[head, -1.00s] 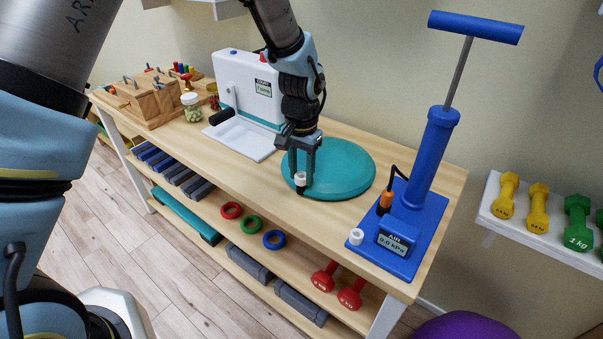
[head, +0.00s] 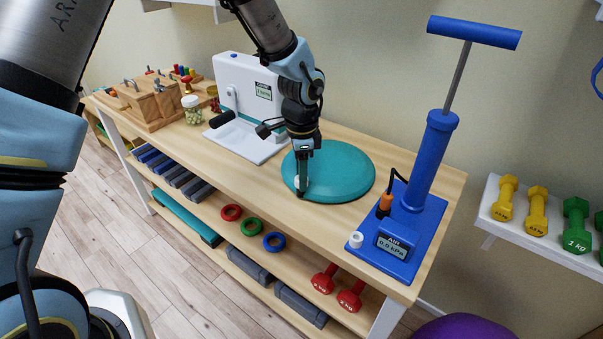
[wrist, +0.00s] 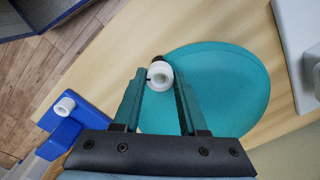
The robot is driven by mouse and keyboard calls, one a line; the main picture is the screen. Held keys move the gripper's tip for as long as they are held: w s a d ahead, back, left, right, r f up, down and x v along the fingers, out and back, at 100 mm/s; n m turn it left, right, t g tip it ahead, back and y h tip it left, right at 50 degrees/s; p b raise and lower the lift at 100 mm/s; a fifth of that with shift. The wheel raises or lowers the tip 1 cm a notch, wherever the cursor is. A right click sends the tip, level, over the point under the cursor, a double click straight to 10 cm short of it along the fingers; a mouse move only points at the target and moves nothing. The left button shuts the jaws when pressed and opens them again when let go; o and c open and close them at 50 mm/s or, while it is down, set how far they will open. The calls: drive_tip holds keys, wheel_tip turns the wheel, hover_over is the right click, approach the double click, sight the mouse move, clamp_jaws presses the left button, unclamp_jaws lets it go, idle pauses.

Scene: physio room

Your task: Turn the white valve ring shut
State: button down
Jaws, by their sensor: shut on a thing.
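The white valve ring (wrist: 159,76) sits at the front edge of the round teal cushion (head: 345,170), on a short dark stem. In the wrist view it lies between the two finger ends of my gripper (wrist: 160,80), which is shut on it. In the head view my gripper (head: 302,188) points down at the cushion's near left edge, seen nearly edge-on, and partly hides the ring (head: 297,181). The cushion (wrist: 225,85) also shows behind the fingers in the wrist view. How far the ring is turned I cannot tell.
A blue pump (head: 428,165) with a 0.0 kPa display (head: 393,245) and a second white ring (head: 355,240) stands right of the cushion. A white device (head: 245,95) stands behind left. The wooden tabletop (head: 325,222) is clear in front of the cushion.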

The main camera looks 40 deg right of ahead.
drive_tip(key=shift+m, duration=0.5)
drive_tip(key=c, duration=0.7)
unclamp_jaws()
wheel_tip(320, 180, up, 11)
drive_tip(key=shift+f+b, duration=0.1)
drive_tip(key=shift+b, duration=0.85)
